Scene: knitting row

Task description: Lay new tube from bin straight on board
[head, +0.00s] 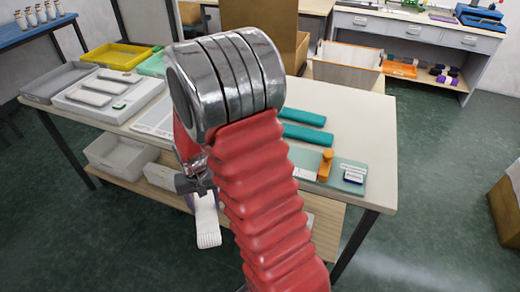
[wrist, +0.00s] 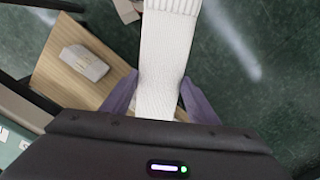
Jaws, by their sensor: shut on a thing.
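My gripper (head: 195,186) is in front of the table's near edge, partly hidden by my own arm. It is shut on a white ribbed knit tube (head: 207,222), which hangs down from the jaws. In the wrist view the tube (wrist: 166,58) runs up from between the purple fingers of my gripper (wrist: 158,98). A teal board (head: 349,174) lies on the right part of the table, with an orange upright piece on it; my arm hides its left part. A grey-white bin (head: 112,156) is on the lower shelf; its contents cannot be made out.
The table (head: 365,115) carries a pale tray (head: 92,97) with several light pieces, a grey tray (head: 58,82), a yellow tray (head: 117,56) and two teal bars (head: 305,133). In the wrist view a pale object (wrist: 84,62) rests on the wooden shelf (wrist: 60,85).

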